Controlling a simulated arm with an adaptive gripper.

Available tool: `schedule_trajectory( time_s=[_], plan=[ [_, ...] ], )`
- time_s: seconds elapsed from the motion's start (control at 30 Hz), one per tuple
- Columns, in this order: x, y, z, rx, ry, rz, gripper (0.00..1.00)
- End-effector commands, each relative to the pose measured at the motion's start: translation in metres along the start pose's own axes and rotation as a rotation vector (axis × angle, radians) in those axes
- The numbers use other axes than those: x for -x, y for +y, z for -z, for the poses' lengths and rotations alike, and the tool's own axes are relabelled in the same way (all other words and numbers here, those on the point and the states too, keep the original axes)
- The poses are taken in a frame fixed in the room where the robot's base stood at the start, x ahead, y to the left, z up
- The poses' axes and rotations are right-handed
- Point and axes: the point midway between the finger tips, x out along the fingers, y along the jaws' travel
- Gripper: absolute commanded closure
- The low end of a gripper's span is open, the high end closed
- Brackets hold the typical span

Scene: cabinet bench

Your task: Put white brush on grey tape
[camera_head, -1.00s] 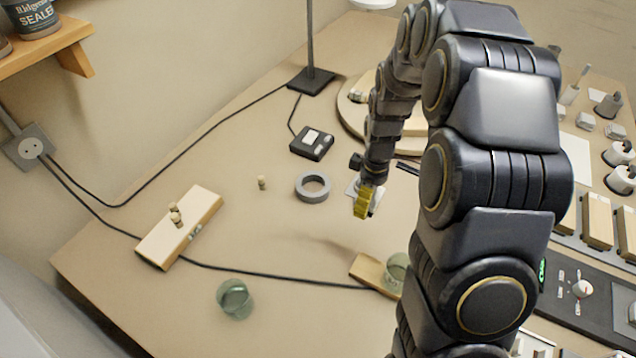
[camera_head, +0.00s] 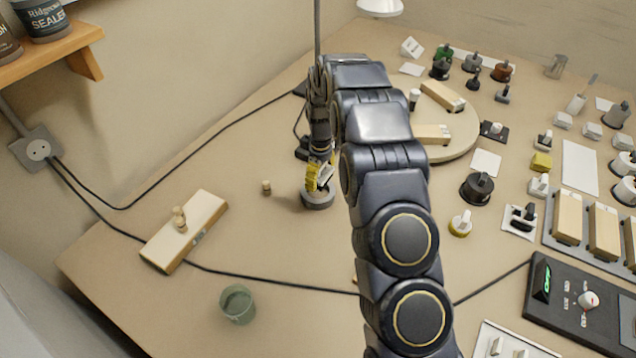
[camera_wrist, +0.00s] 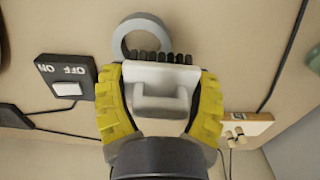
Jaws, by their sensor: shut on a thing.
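My gripper (camera_head: 317,178), with yellow fingers, is shut on the white brush (camera_wrist: 160,90). In the wrist view the brush sits between the two fingers (camera_wrist: 160,104), with its dark bristles pointing at the tape. The grey tape (camera_head: 318,201) is a ring lying flat on the bench. In the head view my gripper is over the tape and hides part of it. The tape also shows in the wrist view (camera_wrist: 128,38), just beyond the bristles, partly covered by them. I cannot tell whether brush and tape touch.
A black switch box (camera_wrist: 66,82) lies near the tape. A wooden block (camera_head: 200,215) with pegs is at the left, and a small peg (camera_head: 266,187) stands left of the tape. A green glass (camera_head: 237,304) is at the front. A round board (camera_head: 455,140) stands behind my arm.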

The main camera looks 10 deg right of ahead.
Motion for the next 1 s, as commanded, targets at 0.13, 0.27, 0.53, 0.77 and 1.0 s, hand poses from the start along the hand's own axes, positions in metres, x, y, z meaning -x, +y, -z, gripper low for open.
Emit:
schedule_trajectory(
  time_s=[0.13,0.27,0.53,0.77,1.0],
  plan=[
    [-0.022,0.013,0.011,0.000,0.001,-0.001,0.68],
    [-0.031,0.019,0.016,0.000,0.001,-0.001,0.68],
    [-0.043,0.026,0.022,0.000,0.000,0.001,0.68],
    [-0.071,0.025,0.021,0.000,0.000,0.001,0.68],
    [-0.071,0.026,0.022,0.000,0.001,0.000,0.68]
  ],
)
